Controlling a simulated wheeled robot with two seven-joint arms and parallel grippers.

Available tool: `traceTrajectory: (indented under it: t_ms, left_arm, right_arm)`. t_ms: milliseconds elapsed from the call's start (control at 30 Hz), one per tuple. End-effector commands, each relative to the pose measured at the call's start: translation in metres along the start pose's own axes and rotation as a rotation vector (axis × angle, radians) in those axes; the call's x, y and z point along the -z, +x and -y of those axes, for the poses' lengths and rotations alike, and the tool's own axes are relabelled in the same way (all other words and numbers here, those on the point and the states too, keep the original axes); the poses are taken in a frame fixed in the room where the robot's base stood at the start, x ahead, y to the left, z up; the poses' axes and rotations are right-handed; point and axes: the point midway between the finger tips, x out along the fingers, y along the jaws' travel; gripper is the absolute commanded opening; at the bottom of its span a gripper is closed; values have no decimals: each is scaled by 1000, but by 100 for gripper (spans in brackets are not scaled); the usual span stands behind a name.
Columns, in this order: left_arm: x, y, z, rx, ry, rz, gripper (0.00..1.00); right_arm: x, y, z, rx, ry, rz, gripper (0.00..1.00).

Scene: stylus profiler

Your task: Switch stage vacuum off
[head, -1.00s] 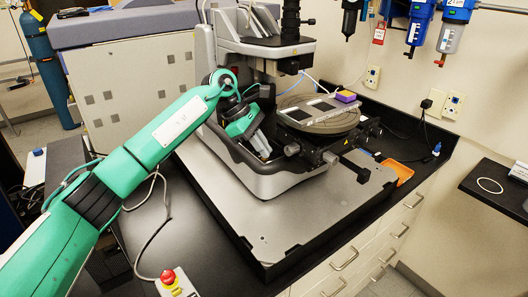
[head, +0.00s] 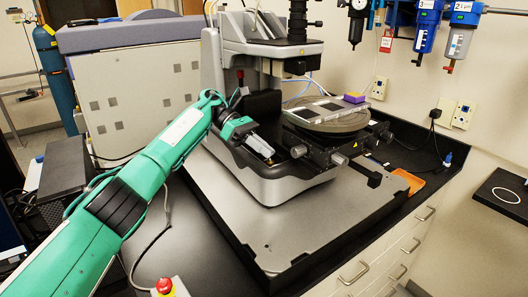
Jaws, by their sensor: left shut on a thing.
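The stylus profiler (head: 290,190) stands on a grey base plate, with its round stage (head: 328,122) on the right carrying a dark flat sample plate (head: 318,108). My left gripper (head: 267,156) reaches in from the left, low at the front left of the stage, over the profiler's dark recess. Its fingers point down to the right and are shut on a small part there. The fingers hide that part; I cannot make out the stage vacuum switch or its position. My right gripper is not in view.
A red emergency stop button (head: 165,285) is at the bottom left. Stage knobs (head: 298,152) sit just right of my gripper. The front base plate is clear.

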Motion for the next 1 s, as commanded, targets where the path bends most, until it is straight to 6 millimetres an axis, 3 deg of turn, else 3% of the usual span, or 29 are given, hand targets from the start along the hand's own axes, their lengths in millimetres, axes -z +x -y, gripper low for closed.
traceTrajectory:
  t_ms: [433,500,567,1000]
  left_arm:
    - [-1,-1,0,3,-3,11,0]
    - [-1,-1,0,3,-3,11,18]
    - [-1,-1,0,3,-3,11,30]
    - [0,0,0,3,-3,7,30]
  right_arm:
    - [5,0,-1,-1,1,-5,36]
    - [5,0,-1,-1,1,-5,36]
    - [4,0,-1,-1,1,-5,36]
    - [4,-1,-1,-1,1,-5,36]
